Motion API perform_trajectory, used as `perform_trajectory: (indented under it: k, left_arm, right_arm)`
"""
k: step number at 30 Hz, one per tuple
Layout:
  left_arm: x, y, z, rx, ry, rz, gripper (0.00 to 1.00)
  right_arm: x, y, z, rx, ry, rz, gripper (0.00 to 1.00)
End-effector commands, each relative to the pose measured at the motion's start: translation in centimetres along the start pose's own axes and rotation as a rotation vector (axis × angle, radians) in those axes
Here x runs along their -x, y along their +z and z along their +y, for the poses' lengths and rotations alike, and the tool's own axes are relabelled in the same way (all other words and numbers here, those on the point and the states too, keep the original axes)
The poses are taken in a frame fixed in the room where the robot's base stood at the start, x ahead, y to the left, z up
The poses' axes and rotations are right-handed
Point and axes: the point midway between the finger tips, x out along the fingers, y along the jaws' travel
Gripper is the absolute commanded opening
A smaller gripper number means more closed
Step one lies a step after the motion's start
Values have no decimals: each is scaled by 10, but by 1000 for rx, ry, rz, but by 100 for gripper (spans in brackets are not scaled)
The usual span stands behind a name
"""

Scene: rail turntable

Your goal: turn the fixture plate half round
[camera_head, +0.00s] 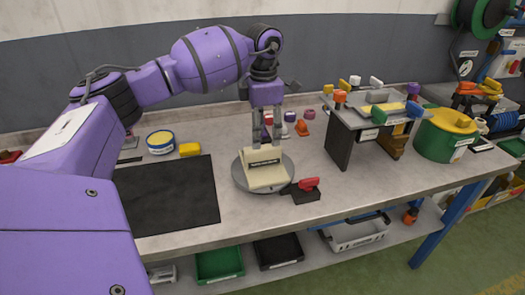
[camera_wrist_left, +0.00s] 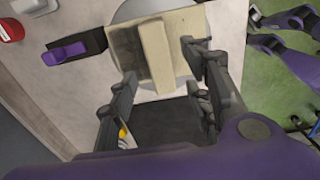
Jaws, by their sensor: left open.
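The fixture plate (camera_head: 265,180) is a cream square with a raised bar and a dark label, lying on a round grey turntable disc (camera_head: 241,181). The plate (camera_wrist_left: 190,22) and its bar (camera_wrist_left: 156,55) also fill the upper middle of the left wrist view. My left gripper (camera_head: 267,140) points down over the plate, its fingers apart. In the left wrist view the open fingers (camera_wrist_left: 160,90) reach toward the near end of the bar; I cannot tell whether they touch it. My right gripper cannot be made out clearly; purple parts of mine show at the upper right there.
A black block with a red handle (camera_head: 309,184) stands at the disc's front right. A black mat (camera_head: 167,195) lies left. A stand (camera_head: 339,147) and green drum (camera_head: 445,143) stand right. A black block with a purple handle (camera_wrist_left: 65,53) adjoins the disc.

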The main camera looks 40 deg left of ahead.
Motion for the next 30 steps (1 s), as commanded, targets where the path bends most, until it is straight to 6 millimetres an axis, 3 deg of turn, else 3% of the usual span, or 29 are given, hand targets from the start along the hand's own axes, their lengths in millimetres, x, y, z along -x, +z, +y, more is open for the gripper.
perform_trajectory:
  k: [12,24,30]
  left_arm:
    - [-61,1,-1,-1,-2,-4,45]
    - [-71,1,-1,-1,-1,-5,45]
    - [-71,1,-1,-1,-2,-5,19]
  right_arm:
    - [6,10,2,0,2,-22,40]
    - [5,6,-1,-7,0,-18,40]
    - [5,3,-2,-8,-1,-12,40]
